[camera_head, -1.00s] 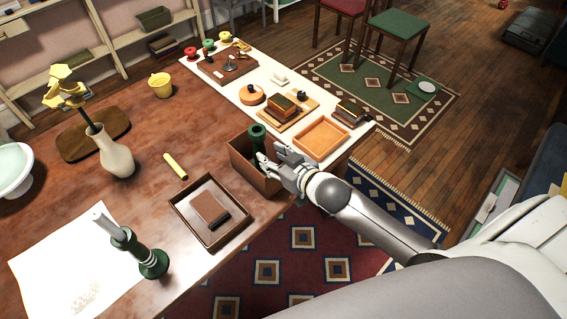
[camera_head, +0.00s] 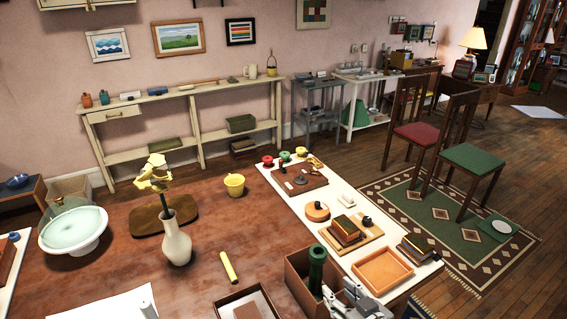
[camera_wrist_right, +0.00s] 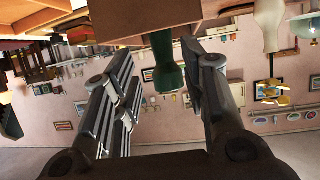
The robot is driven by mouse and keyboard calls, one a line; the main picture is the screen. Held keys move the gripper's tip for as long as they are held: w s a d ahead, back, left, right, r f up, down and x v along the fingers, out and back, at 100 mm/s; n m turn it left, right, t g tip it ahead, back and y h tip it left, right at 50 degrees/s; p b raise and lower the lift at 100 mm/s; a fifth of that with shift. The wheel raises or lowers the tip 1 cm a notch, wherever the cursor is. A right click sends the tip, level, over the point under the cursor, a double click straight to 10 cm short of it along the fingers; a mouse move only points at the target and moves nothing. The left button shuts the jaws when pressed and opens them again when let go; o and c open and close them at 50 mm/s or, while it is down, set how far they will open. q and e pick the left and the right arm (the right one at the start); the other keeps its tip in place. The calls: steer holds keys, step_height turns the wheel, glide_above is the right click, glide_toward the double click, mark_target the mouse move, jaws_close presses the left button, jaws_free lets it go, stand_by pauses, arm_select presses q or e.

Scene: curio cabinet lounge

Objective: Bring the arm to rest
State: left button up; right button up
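My right gripper (camera_head: 343,292) is at the bottom edge of the head view, beside the brown open box (camera_head: 297,283). A dark green candlestick-like object (camera_head: 316,268) stands upright in that box. In the right wrist view, which is upside down, the fingers (camera_wrist_right: 160,85) are spread apart. The green object (camera_wrist_right: 166,65) shows between them in the picture, with no visible contact. The box wall (camera_wrist_right: 145,22) is at the top of that view. My left gripper is not in view.
An orange tray (camera_head: 383,271) and stacked books (camera_head: 345,231) sit on the white table section. Chairs (camera_head: 470,160) stand on the green rug at right.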

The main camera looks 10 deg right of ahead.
steer(key=s+f+g+h, duration=0.25)
steer(key=s+g, duration=0.25)
steer(key=s, duration=0.6)
steer(key=s+f+g+h, duration=0.1)
steer(key=s+f+g, duration=0.25)
steer(key=s, duration=0.75)
step_height(320, 180, down, 25)
steer(key=g, duration=0.2)
steer(key=s+d+f, duration=0.1)
steer(key=s+f, duration=0.7)
steer(key=s, duration=0.1)
steer(key=s+d+f+g, duration=0.1)
steer(key=s+d+f, duration=0.1)
steer(key=s+f, duration=0.7)
steer(key=shift+d, duration=0.25)
steer(key=shift+g, duration=0.25)
steer(key=shift+w, duration=0.1)
